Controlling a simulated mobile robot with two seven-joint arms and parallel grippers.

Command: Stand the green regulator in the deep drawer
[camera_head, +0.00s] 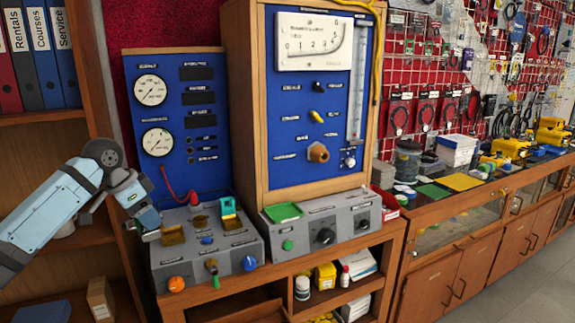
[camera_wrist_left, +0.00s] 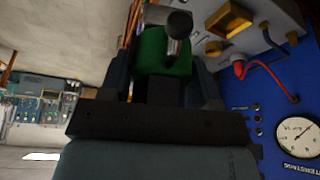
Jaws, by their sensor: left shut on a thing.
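My left gripper (camera_head: 148,228) is at the left edge of the grey console (camera_head: 240,240), in front of the blue gauge panel. In the left wrist view its fingers (camera_wrist_left: 168,75) are shut on the green regulator (camera_wrist_left: 160,52), which has a grey cylindrical fitting on its end. In the head view I cannot make out the held regulator; the gripper seems to hide it. A dark drawer-like opening (camera_head: 245,308) shows under the bench top at the lower middle; I cannot tell its depth. My right gripper is out of view.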

